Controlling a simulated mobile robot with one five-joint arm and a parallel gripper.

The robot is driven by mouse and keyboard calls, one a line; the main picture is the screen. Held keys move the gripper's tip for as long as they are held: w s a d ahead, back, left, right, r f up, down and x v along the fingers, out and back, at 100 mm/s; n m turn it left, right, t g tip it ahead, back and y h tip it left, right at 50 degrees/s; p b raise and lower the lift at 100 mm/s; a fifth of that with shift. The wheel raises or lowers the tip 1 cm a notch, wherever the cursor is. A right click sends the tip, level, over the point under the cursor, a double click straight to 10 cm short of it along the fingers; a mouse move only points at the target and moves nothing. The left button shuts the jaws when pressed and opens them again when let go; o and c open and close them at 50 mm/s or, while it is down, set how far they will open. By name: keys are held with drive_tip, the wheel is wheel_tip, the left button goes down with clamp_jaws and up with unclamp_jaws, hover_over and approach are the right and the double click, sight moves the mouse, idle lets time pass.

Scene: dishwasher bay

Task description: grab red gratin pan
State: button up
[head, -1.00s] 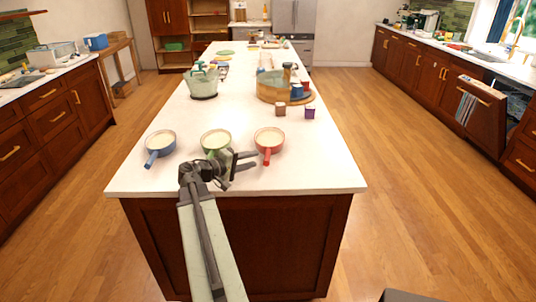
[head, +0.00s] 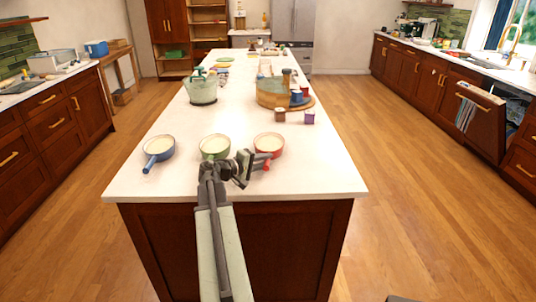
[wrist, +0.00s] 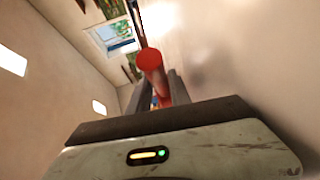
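The red gratin pan (head: 280,152) stands on the near end of the white island, right of the green and blue pans. It has a pale inside and a short red handle pointing toward me. My gripper (head: 262,161) is at that handle, and its fingers partly hide it. In the wrist view the red handle (wrist: 152,62) lies between the two grey fingers (wrist: 160,92), closer to the right one. A narrow gap shows on its left side, so the gripper looks open around it.
A green pan (head: 214,144) stands close left of my gripper, and a blue pan (head: 161,146) farther left. Small brown (head: 280,115) and purple (head: 309,118) blocks and a round wooden tray (head: 263,103) lie behind. The island right of the red pan is clear.

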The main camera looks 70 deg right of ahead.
clamp_jaws()
idle(1.2)
